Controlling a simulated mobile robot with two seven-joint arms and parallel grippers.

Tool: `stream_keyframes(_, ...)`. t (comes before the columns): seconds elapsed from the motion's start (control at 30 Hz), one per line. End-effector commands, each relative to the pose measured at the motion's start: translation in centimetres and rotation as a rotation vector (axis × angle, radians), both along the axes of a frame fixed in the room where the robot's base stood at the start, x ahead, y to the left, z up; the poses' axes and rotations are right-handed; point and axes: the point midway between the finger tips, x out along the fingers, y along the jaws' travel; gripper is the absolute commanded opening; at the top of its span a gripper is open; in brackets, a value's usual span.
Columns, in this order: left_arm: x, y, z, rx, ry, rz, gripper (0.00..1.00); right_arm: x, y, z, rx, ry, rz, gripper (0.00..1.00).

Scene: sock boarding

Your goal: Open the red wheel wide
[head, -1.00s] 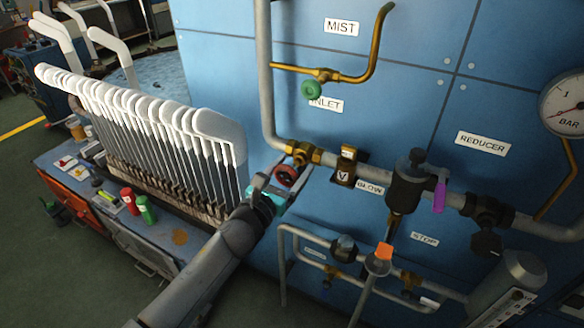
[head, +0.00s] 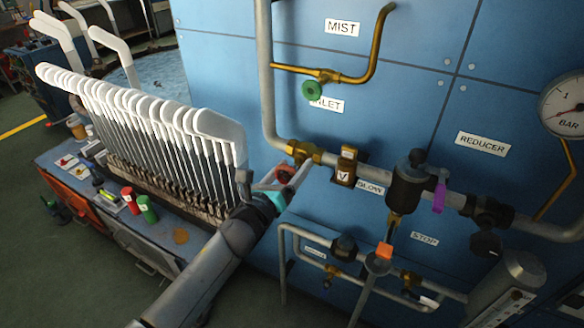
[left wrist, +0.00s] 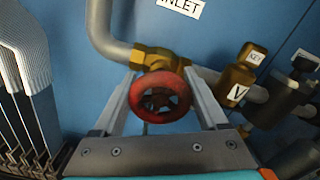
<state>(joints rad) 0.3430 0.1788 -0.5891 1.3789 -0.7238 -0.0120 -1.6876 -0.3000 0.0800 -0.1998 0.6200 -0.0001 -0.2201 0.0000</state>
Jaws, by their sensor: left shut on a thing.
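The red wheel (left wrist: 160,94) sits on a brass valve (left wrist: 160,60) in the grey pipe, below the INLET label. In the left wrist view my left gripper (left wrist: 162,88) has one finger on each side of the wheel's rim and is shut on it. In the head view the left gripper (head: 285,180) is at the valve, and only part of the red wheel (head: 284,172) shows behind the fingers. My right gripper is in neither view.
A green handwheel (head: 312,90) is on the brass MIST pipe above. A brass block marked V (head: 345,168) and a dark reducer body (head: 407,182) follow to the right on the pipe. A rack of white sock forms (head: 150,110) stands close on the left.

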Motion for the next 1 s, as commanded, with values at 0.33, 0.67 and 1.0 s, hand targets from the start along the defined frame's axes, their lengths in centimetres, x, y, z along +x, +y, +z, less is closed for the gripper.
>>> stream_keyframes(0.33,-0.1,0.0,-0.1,0.002,0.001,0.0,0.88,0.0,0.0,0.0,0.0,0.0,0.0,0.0)
stream_keyframes(0.67,0.0,0.0,0.0,0.002,0.0,0.0,1.0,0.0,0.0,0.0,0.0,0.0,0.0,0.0)
stream_keyframes(1.0,-2.7,1.6,-0.1,0.005,0.001,0.0,1.0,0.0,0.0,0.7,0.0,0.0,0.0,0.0)
